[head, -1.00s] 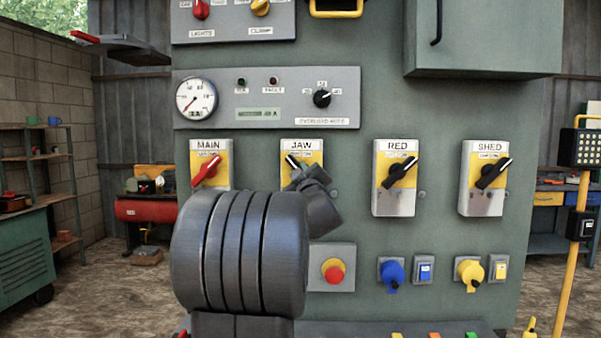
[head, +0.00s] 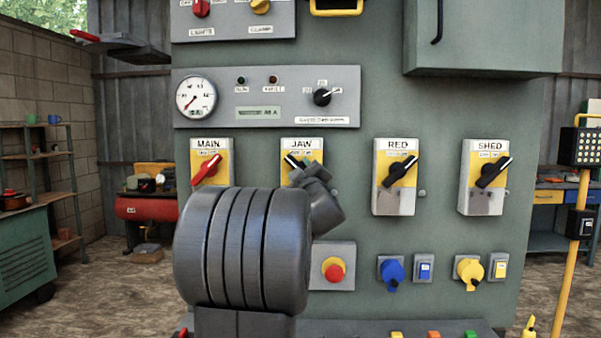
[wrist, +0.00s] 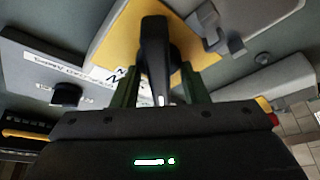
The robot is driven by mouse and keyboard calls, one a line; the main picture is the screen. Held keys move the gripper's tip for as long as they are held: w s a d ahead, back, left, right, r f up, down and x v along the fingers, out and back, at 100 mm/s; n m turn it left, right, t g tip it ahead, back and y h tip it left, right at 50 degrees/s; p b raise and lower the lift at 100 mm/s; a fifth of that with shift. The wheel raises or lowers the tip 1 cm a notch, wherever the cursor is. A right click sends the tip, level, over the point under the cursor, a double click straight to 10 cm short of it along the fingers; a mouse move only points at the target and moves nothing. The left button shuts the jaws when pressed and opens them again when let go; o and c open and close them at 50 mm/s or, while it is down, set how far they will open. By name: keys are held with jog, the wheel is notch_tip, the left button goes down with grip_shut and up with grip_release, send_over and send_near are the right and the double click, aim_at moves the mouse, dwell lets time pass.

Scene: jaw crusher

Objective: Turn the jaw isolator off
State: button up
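The jaw isolator (head: 317,153) is a grey box with a yellow plate and a JAW label, on the green cabinet. Its black handle (head: 291,161) has a pale tip pointing to the upper left. My gripper (head: 303,174) is at this isolator, and my arm hides its lower part. In the wrist view the black handle (wrist: 155,60) stands between the two green fingers of my gripper (wrist: 162,88). The fingers look spread, with a gap beside the handle; contact is hard to tell.
The main isolator (head: 208,170) with a red handle is to the left. The red isolator (head: 397,178) and shed isolator (head: 486,178) are to the right, their handles slanting up to the right. A red stop button (head: 334,270) sits below. A panel with a gauge (head: 196,97) is above.

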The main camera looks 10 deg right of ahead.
jog(key=shift+s, duration=0.1)
jog(key=v, duration=1.3)
jog(key=shift+s+f+b, duration=0.15)
jog(key=shift+s+b, duration=0.15)
jog(key=shift+b, duration=0.05)
jog(key=shift+d, duration=0.1)
jog(key=x, duration=1.4)
jog(key=shift+p, duration=0.4)
jog(key=shift+s, duration=0.1)
jog(key=shift+s, duration=0.1)
